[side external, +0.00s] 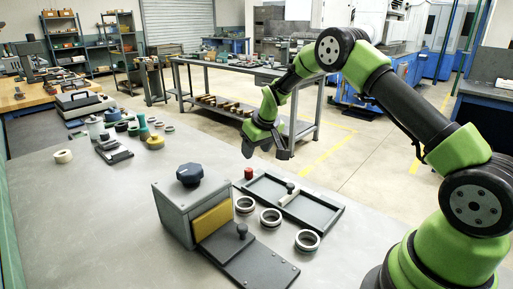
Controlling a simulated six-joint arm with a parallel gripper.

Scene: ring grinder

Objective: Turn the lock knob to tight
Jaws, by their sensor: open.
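A grey box-shaped grinder (175,212) with a yellow front panel (212,221) stands on the grey table. A dark blue lobed knob (190,174) sits on its top. A smaller black knob (242,230) stands on the dark slide plate (255,264) in front of the yellow panel. I cannot tell from this view which knob is the lock knob, or how tight either is. My gripper (266,152) is open and empty, raised in the air behind and to the right of the grinder, apart from both knobs.
Three metal rings (271,217) stand in a row right of the grinder. A dark shallow tray (315,211) holds a light bar with a small knob. A red button (249,173) is behind it. Several cups and rolls (154,142) stand at the back left. The left front table is clear.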

